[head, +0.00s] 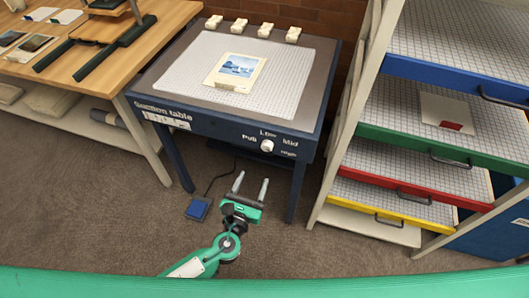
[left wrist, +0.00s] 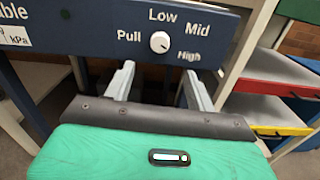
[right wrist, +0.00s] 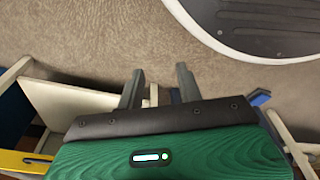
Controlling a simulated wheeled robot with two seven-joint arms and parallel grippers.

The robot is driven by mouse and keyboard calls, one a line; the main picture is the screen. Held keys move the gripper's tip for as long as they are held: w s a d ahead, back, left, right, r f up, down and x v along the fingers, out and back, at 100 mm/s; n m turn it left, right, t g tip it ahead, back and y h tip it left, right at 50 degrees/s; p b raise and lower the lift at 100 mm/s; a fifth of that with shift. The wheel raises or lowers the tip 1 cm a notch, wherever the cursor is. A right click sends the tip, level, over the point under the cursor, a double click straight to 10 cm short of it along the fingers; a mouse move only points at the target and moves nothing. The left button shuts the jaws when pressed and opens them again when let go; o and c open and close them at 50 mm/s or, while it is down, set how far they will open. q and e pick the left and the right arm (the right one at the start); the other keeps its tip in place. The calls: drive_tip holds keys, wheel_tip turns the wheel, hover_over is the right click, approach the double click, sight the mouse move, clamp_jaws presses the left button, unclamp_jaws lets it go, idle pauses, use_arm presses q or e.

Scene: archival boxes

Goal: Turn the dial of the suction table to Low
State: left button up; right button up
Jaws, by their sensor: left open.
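The suction table (head: 180,110) is dark blue with a perforated white top. Its dial (head: 267,145) is a round white knob on the front panel, with the words Pull, Low, Mid and High around it. The dial (left wrist: 159,42) also shows in the left wrist view; a small dark mark on it seems to face lower right, towards High. My left gripper (head: 251,181) is open and empty, below and in front of the dial, apart from it. Its fingers (left wrist: 158,78) point towards the panel. My right gripper (right wrist: 160,75) is open and empty over the floor, away from the table.
A picture (head: 236,70) and several small white blocks (head: 265,30) lie on the table top. A blue foot pedal (head: 197,209) with a cable is on the floor. A rack with coloured drawers (head: 410,145) stands close on the right, a wooden bench (head: 85,75) on the left.

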sight(266, 149)
use_arm(q)
drive_tip(key=x, duration=1.2)
drive_tip(key=shift+f, duration=0.1)
use_arm(e)
drive_tip(key=shift+s+d+f, duration=0.25)
drive_tip(key=shift+s+f, duration=0.3)
drive_tip(key=shift+f, duration=0.2)
use_arm(q)
drive_tip(key=c, duration=1)
